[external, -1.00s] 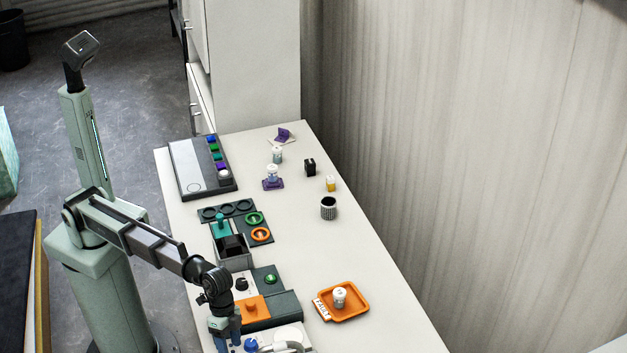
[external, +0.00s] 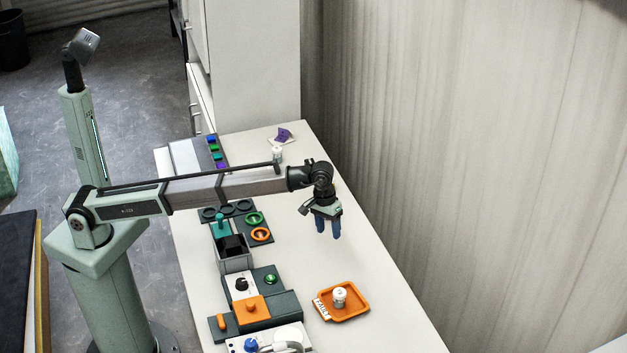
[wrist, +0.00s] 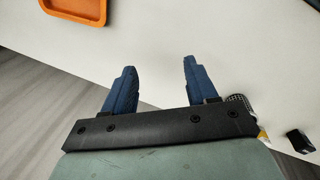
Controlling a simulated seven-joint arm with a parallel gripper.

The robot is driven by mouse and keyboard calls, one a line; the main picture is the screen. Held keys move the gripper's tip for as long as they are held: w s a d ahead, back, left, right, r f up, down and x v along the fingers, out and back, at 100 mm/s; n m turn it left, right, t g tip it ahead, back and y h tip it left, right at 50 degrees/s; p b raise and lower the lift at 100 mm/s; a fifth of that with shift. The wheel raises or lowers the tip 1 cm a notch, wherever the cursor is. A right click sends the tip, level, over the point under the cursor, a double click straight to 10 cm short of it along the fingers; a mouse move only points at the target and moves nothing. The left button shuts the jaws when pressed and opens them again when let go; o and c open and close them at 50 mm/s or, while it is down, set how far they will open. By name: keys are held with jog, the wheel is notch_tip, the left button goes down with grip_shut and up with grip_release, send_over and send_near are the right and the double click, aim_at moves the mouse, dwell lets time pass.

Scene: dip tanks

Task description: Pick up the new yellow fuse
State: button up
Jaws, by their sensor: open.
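The yellow fuse (wrist: 262,133) shows only as a small yellow and white piece at the right in the wrist view, partly hidden by my gripper's body. In the external view it is hidden behind my arm. My gripper (external: 329,233) is above the right part of the table, blue fingers pointing down. In the wrist view my gripper (wrist: 159,67) is open, with only bare table between the fingers. The fuse lies off to the side of the fingers, beyond the right one, not between them.
A dark mesh cup (wrist: 238,102) stands beside the fuse, close to my right finger in the wrist view. A black block (wrist: 300,141) is just beyond. An orange tray (external: 357,312) holds a white fuse (external: 340,296). Panels and a dark box (external: 235,262) line the left side.

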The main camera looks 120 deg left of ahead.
jog(key=s+a+n+g, duration=0.1)
jog(key=s+a+n, duration=0.35)
jog(key=a, duration=0.75)
jog(key=s+a+r+n, duration=0.1)
jog(key=s+a+n, duration=0.35)
jog(key=a, duration=0.75)
jog(key=s+a+n+g, duration=0.1)
jog(key=s+a+n, duration=0.1)
jog(key=s+a, duration=0.75)
jog(key=shift+y, duration=0.3)
jog(key=w+f, duration=0.1)
jog(key=f, duration=0.3)
jog(key=w+a+f, duration=0.1)
jog(key=f, duration=0.3)
jog(key=w+a+f, duration=0.1)
jog(key=f, duration=0.4)
jog(key=shift+w+a, duration=0.1)
jog(key=shift+c, duration=0.2)
jog(key=c, duration=1)
